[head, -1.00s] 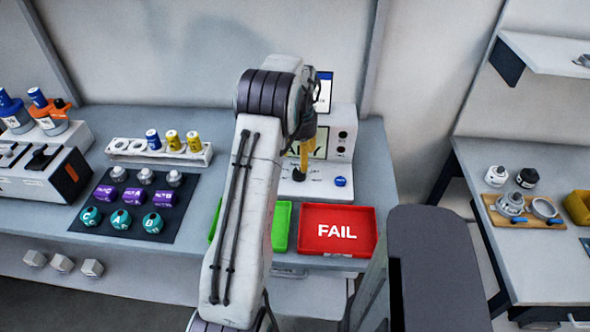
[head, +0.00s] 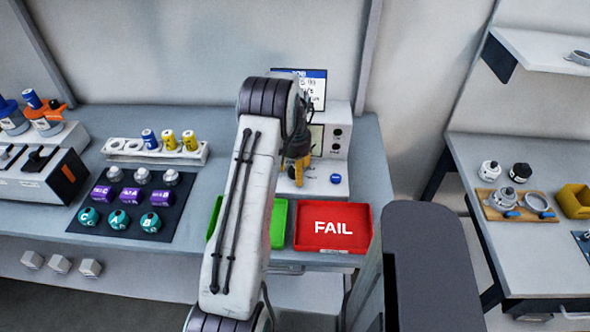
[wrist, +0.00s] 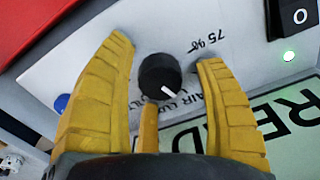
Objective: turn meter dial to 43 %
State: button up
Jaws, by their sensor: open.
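The meter dial is a round black knob (wrist: 160,74) with a white pointer mark aimed to the lower right in the wrist view. It sits on the white face of the meter (wrist: 80,80). An upside-down printed label (wrist: 208,41) reading about 75 % lies beside it. My gripper (wrist: 166,54) is open, its yellow fingers on either side of the knob with gaps; a third finger shows just below the knob, and I cannot tell if it touches. In the head view my gripper (head: 297,168) is over the front of the meter (head: 337,148) and hides the dial.
A blue button (head: 336,179) is right of my gripper. A red FAIL tray (head: 334,246) and a green tray (head: 278,225) lie in front of the meter.

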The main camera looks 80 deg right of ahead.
jog(key=shift+c, duration=0.4)
jog(key=c, duration=1.1)
jog(key=shift+c, duration=0.2)
jog(key=n+b, duration=0.2)
jog(key=n, duration=0.1)
jog(key=shift+f, duration=0.15)
jog(key=shift+a+n+b, duration=0.1)
jog(key=shift+n+b, duration=0.6)
jog(key=shift+n, duration=1.6)
jog(key=o, duration=1.2)
